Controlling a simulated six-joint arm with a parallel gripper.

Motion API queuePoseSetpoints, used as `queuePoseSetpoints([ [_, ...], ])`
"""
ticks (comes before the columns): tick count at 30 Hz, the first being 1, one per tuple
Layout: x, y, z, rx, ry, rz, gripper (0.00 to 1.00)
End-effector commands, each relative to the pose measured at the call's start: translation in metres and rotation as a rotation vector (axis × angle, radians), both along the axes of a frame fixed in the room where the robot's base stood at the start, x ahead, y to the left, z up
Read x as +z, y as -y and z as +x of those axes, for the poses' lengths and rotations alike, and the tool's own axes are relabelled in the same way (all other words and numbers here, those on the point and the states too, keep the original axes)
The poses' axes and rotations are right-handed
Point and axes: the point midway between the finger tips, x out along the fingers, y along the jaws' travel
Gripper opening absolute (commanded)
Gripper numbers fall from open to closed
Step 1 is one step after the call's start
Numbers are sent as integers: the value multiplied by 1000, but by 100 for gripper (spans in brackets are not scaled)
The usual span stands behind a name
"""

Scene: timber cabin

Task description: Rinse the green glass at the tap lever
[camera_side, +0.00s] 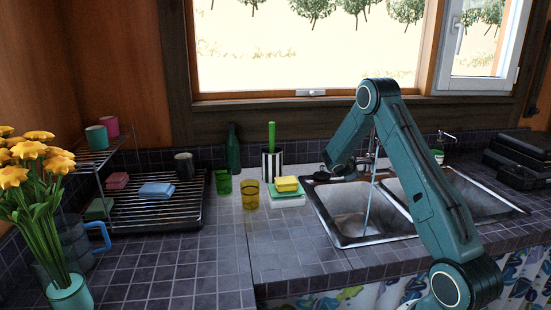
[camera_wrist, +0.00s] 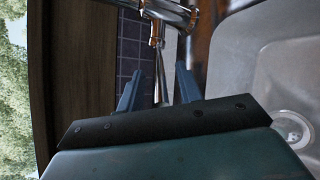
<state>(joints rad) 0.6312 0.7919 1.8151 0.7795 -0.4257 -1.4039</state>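The green glass (camera_side: 223,181) stands upright on the counter, left of the sink and beside the drying rack. The tap (camera_side: 369,158) is at the back of the sink, partly behind my arm. In the wrist view the chrome tap (camera_wrist: 170,12) and its thin lever (camera_wrist: 157,62) are ahead of my gripper (camera_wrist: 158,78). Its two blue fingers are apart, with the lever showing between them; contact cannot be told. My gripper holds nothing. In the side view its fingers are not clear. A thin pale streak (camera_side: 367,207), like running water, falls into the left basin.
A yellow glass (camera_side: 250,195) stands just right of the green one. Sponges (camera_side: 287,184), a brush holder (camera_side: 271,164) and a dark green bottle (camera_side: 232,150) are close by. The sink (camera_side: 345,242) has two basins. The front counter (camera_side: 195,265) is clear.

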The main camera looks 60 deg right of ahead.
Motion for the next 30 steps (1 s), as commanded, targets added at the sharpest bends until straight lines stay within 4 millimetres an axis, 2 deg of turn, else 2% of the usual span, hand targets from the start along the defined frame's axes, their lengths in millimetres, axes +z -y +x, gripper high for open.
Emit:
queuePoseSetpoints([
  [8, 2, -6, 0, 2, 0, 0, 35],
  [14, 9, -22, -3, 3, -1, 0, 35],
  [30, 39, -103, -19, 4, -1, 0, 35],
])
